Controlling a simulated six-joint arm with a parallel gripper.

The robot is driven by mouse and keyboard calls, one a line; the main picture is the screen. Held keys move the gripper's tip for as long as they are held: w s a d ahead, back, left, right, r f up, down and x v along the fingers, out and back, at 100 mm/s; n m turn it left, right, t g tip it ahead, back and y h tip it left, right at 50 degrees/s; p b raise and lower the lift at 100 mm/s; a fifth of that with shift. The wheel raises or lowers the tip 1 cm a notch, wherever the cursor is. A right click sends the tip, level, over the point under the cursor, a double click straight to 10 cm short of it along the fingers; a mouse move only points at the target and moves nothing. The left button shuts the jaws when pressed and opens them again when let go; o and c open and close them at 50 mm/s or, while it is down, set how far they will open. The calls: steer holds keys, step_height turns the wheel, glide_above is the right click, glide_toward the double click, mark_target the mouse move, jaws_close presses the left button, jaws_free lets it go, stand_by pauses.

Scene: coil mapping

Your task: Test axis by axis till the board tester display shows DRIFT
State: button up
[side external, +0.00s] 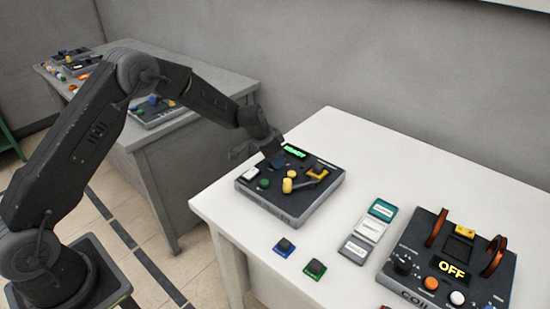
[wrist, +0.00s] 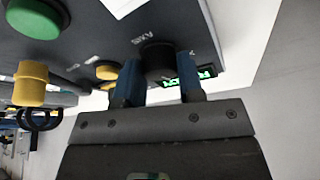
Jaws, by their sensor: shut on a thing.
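The board tester (side external: 258,202) is a dark box with a grey rim at the left of the white table. Its small display (side external: 294,152) glows green and seems to read READY; in the wrist view the display (wrist: 202,82) is partly covered by a finger. My gripper (side external: 276,163) is down at the tester's back left. In the wrist view its blue fingers (wrist: 158,82) are shut on a black knob (wrist: 158,58) with a label like AXIS beside it. A white button (side external: 250,174), a green button (side external: 264,184) and a yellow knob (side external: 288,185) are on the tester.
To the right, a coil box (side external: 420,262) shows OFF in yellow. Between them lie stacked-looking teal, white and grey cards (side external: 370,229) and two small boards, blue-edged (side external: 284,247) and green-edged (side external: 314,269). A grey desk (side external: 205,150) stands behind with more devices. The table's right back is clear.

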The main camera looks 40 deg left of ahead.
steer(key=shift+m, duration=0.6)
steer(key=o, duration=0.9)
steer(key=v, duration=1.4)
steer(key=shift+w+a, duration=0.2)
steer(key=shift+a, duration=0.1)
